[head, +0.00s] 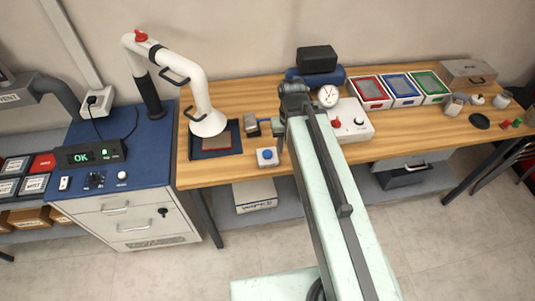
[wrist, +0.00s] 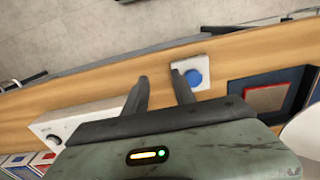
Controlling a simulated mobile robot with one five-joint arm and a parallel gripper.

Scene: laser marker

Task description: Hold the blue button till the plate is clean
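The blue button (head: 267,155) sits on a small white box near the bench's front edge. In the wrist view the blue button (wrist: 193,77) is just right of the right fingertip. My gripper (wrist: 160,77) has its two fingers apart with nothing between them; I cannot tell its height over the bench. The right finger overlaps the box's left edge in the picture; contact cannot be told. The reddish-brown plate (head: 216,145) lies in a dark blue tray under a white hood, partly hidden. The plate (wrist: 266,99) also shows in the wrist view.
A white fume arm (head: 199,92) stands over the tray. A console display (head: 92,153) at left reads OK with a green light. A white gauge box (head: 350,122) stands right of my gripper. Red, blue and green trays (head: 433,84) line the back. The front bench strip is mostly clear.

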